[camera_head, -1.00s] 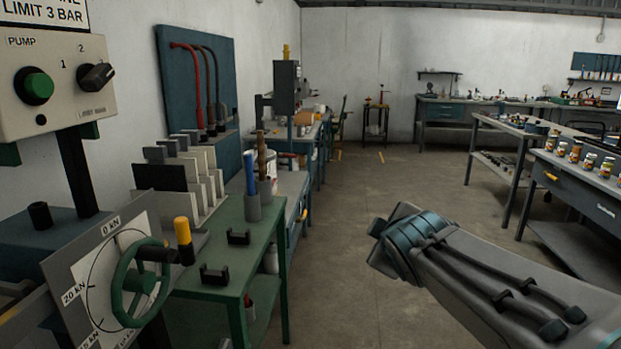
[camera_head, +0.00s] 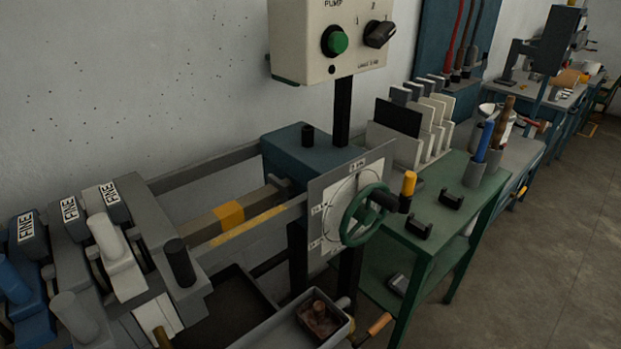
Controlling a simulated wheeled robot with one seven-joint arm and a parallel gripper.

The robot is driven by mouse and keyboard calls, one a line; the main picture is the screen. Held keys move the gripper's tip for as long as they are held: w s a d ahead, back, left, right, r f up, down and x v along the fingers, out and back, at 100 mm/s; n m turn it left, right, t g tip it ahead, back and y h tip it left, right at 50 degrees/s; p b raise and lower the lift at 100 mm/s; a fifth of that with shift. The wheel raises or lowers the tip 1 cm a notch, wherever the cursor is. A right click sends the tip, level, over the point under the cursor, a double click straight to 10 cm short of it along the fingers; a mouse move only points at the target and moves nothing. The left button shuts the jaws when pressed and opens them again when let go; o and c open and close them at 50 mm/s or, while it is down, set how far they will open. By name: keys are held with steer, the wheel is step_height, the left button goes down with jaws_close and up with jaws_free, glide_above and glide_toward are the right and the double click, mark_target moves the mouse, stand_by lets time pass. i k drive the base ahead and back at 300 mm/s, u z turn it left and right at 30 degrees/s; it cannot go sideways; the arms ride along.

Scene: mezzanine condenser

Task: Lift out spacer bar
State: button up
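Nothing here is plainly marked as the spacer bar. A grey-brown bar with a yellow band (camera_head: 232,214) lies between the machine's side rails, running from the grey blocks at left toward the blue housing (camera_head: 300,150); I cannot tell whether it is the spacer bar. My gripper is not in view.
A control box (camera_head: 330,40) with a green button hangs above the housing. A grey tray (camera_head: 292,325) holds a brown item below the machine. A green bench (camera_head: 432,225) with black brackets stands at right. Open floor (camera_head: 540,260) lies beyond it.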

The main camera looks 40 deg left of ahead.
mark_target(194, 233)
steer(key=u, duration=2.35)
steer(key=k, duration=0.5)
steer(key=u, duration=0.65)
steer(key=i, duration=0.6)
